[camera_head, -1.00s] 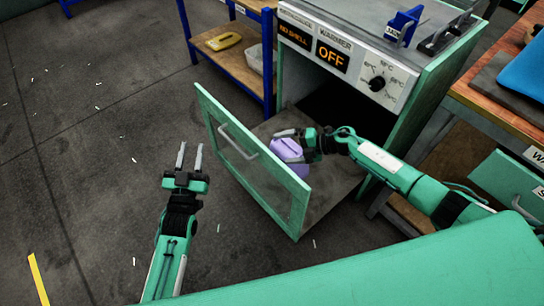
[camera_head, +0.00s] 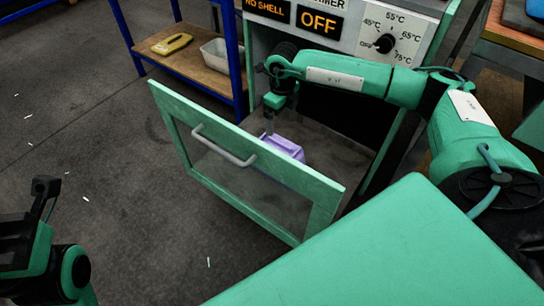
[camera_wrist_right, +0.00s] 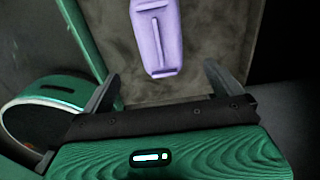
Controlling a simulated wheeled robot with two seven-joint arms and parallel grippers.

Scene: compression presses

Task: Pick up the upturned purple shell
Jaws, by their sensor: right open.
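The purple shell (camera_head: 286,147) lies on the grey floor of the warmer's pulled-out drawer, close behind its front panel (camera_head: 240,172). In the right wrist view the shell (camera_wrist_right: 158,40) is long, with a raised rib along its upward face. My right gripper (camera_head: 268,128) points down at the shell's left end in the head view, partly hidden by my own arm. In the wrist view its fingers (camera_wrist_right: 160,85) are wide apart and empty, with the shell just beyond them.
The warmer (camera_head: 400,20) has an OFF display and a temperature dial (camera_head: 385,43). The drawer's front panel has a grey handle (camera_head: 222,150). A blue-framed shelf (camera_head: 180,65) at the left holds a yellow object (camera_head: 172,43) and a grey bin (camera_head: 220,55).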

